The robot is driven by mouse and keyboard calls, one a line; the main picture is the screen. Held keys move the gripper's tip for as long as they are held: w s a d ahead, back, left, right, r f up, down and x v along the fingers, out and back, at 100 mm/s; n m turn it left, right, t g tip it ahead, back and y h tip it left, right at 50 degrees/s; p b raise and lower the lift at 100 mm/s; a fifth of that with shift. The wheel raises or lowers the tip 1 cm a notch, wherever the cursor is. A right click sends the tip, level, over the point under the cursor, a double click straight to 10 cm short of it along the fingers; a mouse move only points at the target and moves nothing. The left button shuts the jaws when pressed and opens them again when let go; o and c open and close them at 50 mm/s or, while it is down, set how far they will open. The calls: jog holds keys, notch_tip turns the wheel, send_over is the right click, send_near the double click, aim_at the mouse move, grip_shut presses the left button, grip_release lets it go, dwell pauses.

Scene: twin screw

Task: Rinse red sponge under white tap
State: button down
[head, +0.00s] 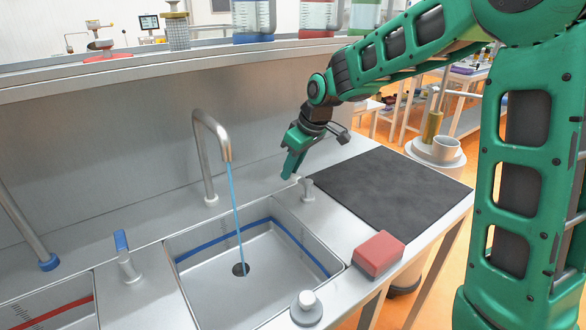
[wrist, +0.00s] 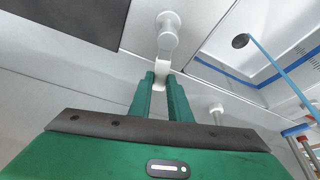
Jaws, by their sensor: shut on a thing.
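The red sponge (head: 378,254) lies on the counter at the sink's right front corner, away from my gripper. The tap with a white base ring (head: 211,199) arches over the sink (head: 205,285). A blue stream of water (head: 236,215) runs from its spout to the drain. My gripper (head: 288,177) is over the counter behind the sink's right side, at a small white tap lever (head: 306,189). In the wrist view my gripper (wrist: 160,80) has its fingers shut on the tip of this white lever (wrist: 168,35).
A dark mat (head: 380,187) covers the counter on the right. A round grey-and-white knob (head: 306,306) stands at the front edge. A blue-tipped lever (head: 125,255) and a blue-based tap (head: 48,262) are on the left. A shelf (head: 180,62) with containers runs above.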

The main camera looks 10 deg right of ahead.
jog(key=c, duration=1.6)
grip_release()
jog(key=shift+c, duration=0.2)
jog(key=shift+r, duration=0.1)
jog(key=v, duration=1)
jog(key=shift+d+r, duration=0.2)
jog(key=shift+r, duration=0.05)
jog(key=shift+s, duration=0.15)
